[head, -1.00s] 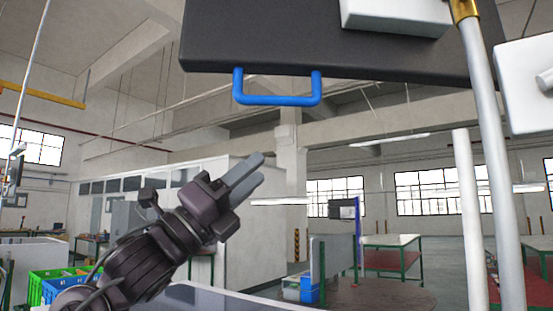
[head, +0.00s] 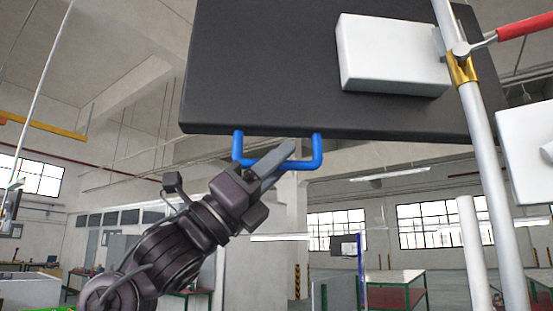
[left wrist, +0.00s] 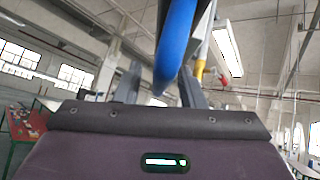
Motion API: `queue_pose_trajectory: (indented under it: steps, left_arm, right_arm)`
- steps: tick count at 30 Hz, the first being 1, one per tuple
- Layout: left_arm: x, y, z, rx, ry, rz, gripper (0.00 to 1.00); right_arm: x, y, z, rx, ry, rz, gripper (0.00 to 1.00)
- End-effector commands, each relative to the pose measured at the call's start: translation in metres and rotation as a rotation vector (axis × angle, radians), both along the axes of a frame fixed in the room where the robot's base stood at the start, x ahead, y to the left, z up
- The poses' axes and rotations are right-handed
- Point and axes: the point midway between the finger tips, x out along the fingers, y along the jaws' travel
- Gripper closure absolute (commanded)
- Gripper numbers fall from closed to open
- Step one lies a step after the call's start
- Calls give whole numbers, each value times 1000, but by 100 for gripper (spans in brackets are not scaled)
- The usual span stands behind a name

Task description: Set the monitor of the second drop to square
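The dark monitor (head: 270,70) hangs overhead in the head view, tilted, with a white box (head: 392,55) on its back. A blue U-shaped handle (head: 318,152) sticks out below its lower edge. My left gripper (head: 284,155) is raised to this handle, its fingers crossing the handle's lower bar. In the left wrist view the blue handle (left wrist: 174,45) rises between the two separated fingers (left wrist: 160,85). The gripper is open around or just short of the handle; contact cannot be told. My right gripper is not in view.
A silver pole (head: 490,170) with a brass collar and a red lever (head: 525,27) stands right of the monitor. Another white box (head: 528,150) is at the right edge. Work tables (head: 395,290) stand far behind. The air left of the handle is clear.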

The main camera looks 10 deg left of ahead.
Motion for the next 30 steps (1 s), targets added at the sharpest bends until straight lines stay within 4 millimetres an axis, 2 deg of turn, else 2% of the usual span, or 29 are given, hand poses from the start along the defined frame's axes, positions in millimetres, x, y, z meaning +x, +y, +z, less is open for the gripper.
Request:
queue_pose_trajectory:
  steps: [4,5,12,13,23,30]
  left_arm:
    - [0,0,0,0,0,0,64]
    - [0,0,0,0,0,0,67]
    - [0,0,0,-1,0,0,98]
    - [0,0,0,-1,0,0,100]
    - [2,0,0,-1,1,-6,100]
    - [20,-2,3,-1,5,-64,100]
  right_arm:
    - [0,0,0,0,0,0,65]
    - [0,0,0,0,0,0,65]
    - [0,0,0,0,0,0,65]
    - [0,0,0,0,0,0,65]
    - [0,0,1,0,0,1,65]
    - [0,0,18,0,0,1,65]
